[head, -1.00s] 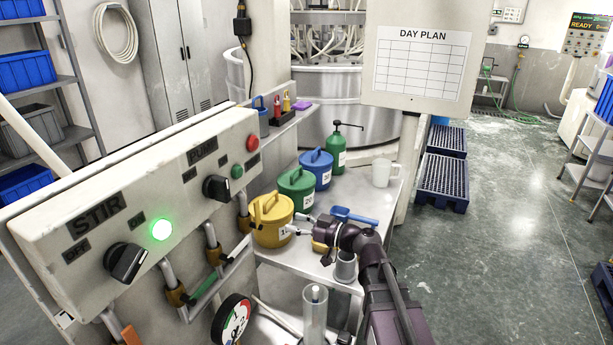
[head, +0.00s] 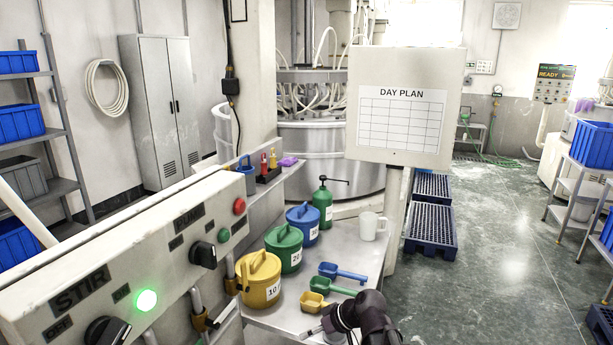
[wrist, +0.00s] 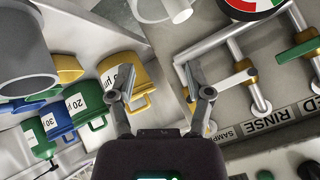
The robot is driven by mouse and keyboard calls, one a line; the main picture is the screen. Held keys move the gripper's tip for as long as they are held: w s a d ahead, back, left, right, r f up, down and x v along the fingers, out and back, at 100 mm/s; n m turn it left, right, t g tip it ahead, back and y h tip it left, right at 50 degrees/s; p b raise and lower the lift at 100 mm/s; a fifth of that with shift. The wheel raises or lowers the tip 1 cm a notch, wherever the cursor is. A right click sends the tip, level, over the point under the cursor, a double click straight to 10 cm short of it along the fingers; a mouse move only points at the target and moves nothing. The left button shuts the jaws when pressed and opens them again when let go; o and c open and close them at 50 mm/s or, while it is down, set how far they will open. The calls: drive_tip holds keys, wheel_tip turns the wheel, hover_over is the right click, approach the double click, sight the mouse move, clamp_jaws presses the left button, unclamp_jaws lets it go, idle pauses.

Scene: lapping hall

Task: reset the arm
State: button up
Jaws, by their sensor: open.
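My gripper (wrist: 152,75) is open and empty in the wrist view, its two fingers spread apart. The lidded yellow tub (wrist: 132,82) is beyond the left finger, and pipes and valve fittings (wrist: 235,75) are beyond the right one. In the head view my arm (head: 368,318) shows at the bottom edge, in front of the steel bench (head: 345,262); the gripper is mostly cut off there. The yellow tub (head: 259,283) stands just left of the arm.
Green (head: 284,250) and blue (head: 303,226) tubs, a green pump bottle (head: 323,208) and a white jug (head: 372,227) stand on the bench. Several scoops (head: 333,286) lie near my arm. The control panel (head: 165,260) with a lit green lamp is left. Open floor (head: 490,270) lies right.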

drive_tip(key=s+d+f+m+g+h+p, duration=0.1)
drive_tip(key=s+d+m+h, duration=0.2)
drive_tip(key=d, duration=0.4)
drive_tip(key=s+d+f+m+g+h+p, duration=0.1)
drive_tip(key=s+d+f+m+h, duration=0.1)
drive_tip(key=d+m+h, duration=0.3)
drive_tip(key=s+d, duration=0.1)
drive_tip(key=d, duration=0.2)
drive_tip(key=shift+s+d+f+g+h, duration=0.25)
drive_tip(key=shift+g+h, duration=0.05)
drive_tip(key=shift+h, duration=0.1)
idle(0.6)
